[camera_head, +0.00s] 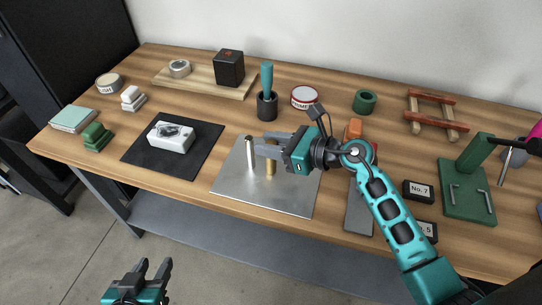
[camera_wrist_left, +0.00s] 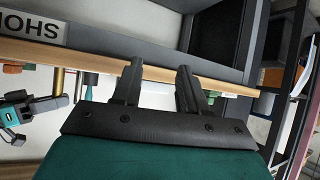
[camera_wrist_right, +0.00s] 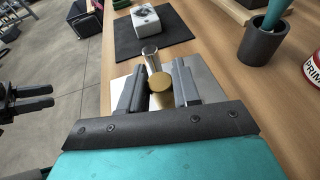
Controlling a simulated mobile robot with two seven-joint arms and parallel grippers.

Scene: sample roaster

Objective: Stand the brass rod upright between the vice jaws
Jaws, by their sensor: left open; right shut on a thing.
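The brass rod (camera_head: 271,165) stands upright over the bright metal plate (camera_head: 232,180) in the head view. My right gripper (camera_head: 262,144) is shut on its upper part. In the right wrist view the round brass top (camera_wrist_right: 160,82) shows between the two fingers. A silver rod (camera_head: 250,158) stands upright beside it, apart from the brass one. I cannot tell whether the brass rod touches the plate. I cannot make out the vice jaws with certainty. My left gripper (camera_head: 139,275) is open and empty, low in front of the bench.
A white block (camera_head: 171,136) lies on a black mat (camera_head: 142,160) left of the plate. A dark cup (camera_head: 267,107) with a teal handle stands behind. A green stand (camera_head: 470,205) and label blocks (camera_head: 418,190) are at right. Bare wood separates mat and plate.

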